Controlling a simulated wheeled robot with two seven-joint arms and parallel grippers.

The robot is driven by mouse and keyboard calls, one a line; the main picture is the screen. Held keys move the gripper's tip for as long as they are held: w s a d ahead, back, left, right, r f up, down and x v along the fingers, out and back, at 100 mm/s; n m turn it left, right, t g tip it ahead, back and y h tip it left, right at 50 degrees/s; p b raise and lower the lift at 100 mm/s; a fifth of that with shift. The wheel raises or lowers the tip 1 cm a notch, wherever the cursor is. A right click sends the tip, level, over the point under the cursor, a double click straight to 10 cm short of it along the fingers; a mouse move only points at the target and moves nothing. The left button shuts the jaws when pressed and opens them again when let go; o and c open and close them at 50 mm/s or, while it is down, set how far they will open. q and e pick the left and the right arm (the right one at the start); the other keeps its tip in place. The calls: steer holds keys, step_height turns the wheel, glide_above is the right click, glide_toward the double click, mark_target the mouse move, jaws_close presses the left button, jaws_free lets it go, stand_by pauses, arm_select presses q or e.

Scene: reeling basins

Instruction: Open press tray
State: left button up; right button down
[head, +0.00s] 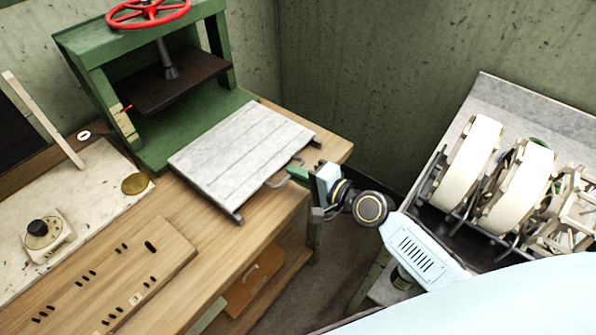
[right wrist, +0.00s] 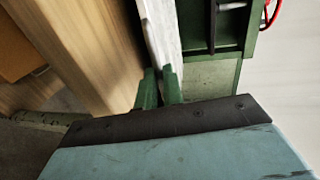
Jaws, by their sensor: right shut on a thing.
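The green press (head: 160,75) with a red handwheel (head: 148,12) stands at the back of the wooden bench. Its pale slatted tray (head: 235,150) extends out of the press toward the bench's right edge. A metal handle (head: 285,173) is on the tray's near right edge. My right gripper (head: 297,174) is at that handle and is shut on it. In the right wrist view the green fingertips (right wrist: 159,85) are close together at the pale tray edge (right wrist: 160,35); the handle itself is hidden there. My left gripper is not in view.
A white slab with a dial device (head: 42,233), a brass disc (head: 135,183) and a slotted wooden board (head: 120,280) lie on the bench (head: 265,215). White reels (head: 466,165) stand in a machine at the right. Bare floor shows between the bench and the machine.

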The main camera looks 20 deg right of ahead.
steer(key=c, duration=1.5)
jaws_free()
steer(key=shift+c, duration=0.2)
steer(key=b+v, duration=0.1)
steer(key=v, duration=1.2)
steer(key=shift+s, duration=0.15)
